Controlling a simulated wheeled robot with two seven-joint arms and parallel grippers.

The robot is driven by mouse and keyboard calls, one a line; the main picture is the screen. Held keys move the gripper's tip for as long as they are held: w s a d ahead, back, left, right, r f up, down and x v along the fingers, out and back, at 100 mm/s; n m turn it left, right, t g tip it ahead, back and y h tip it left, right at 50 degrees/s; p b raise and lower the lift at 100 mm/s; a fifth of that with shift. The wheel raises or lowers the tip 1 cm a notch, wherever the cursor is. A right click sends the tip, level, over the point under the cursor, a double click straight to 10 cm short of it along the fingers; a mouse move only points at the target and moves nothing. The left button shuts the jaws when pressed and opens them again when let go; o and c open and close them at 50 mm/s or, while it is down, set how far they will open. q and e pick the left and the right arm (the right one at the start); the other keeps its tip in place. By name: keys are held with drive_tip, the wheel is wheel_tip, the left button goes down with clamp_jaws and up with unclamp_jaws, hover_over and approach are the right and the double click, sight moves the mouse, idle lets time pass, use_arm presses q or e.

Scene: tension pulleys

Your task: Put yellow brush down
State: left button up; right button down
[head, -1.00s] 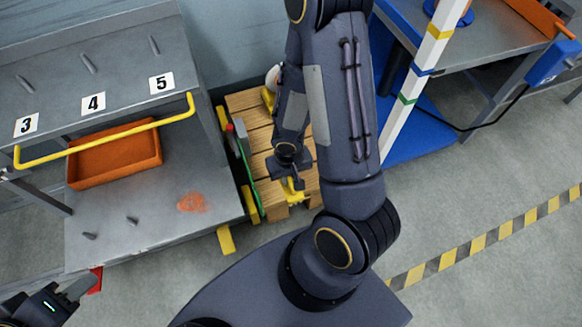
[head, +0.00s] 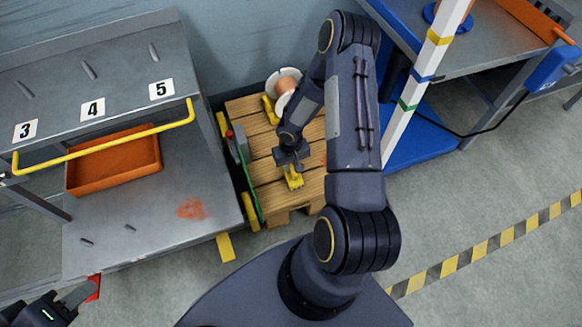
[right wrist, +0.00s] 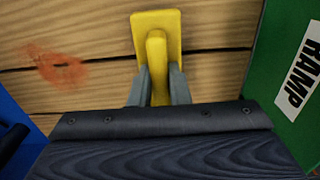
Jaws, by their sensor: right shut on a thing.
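The yellow brush (head: 294,181) is in my right gripper (head: 292,168), over the front part of a wooden pallet (head: 268,175). In the right wrist view, the fingers of my right gripper (right wrist: 158,84) close on both sides of the handle of the yellow brush (right wrist: 156,28). Its flat yellow block lies close over the planks; I cannot tell whether it touches them. My left gripper (head: 72,298) is at the lower left corner, partly cut off, beside the grey workbench; its jaw opening is unclear.
A grey workbench (head: 130,220) with an orange tray (head: 115,163) and a yellow rail (head: 105,137) stands left of the pallet. A white and orange round object with yellow parts (head: 284,88) sits at the pallet's back. A striped post (head: 421,75) stands to the right.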

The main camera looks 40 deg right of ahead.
drive_tip(key=shift+f, duration=0.5)
drive_tip(key=shift+r, duration=0.1)
drive_tip(key=shift+f, duration=0.2)
drive_tip(key=c, duration=1.4)
unclamp_jaws()
drive_tip(key=shift+o, duration=0.2)
drive_tip(key=shift+r, duration=0.15)
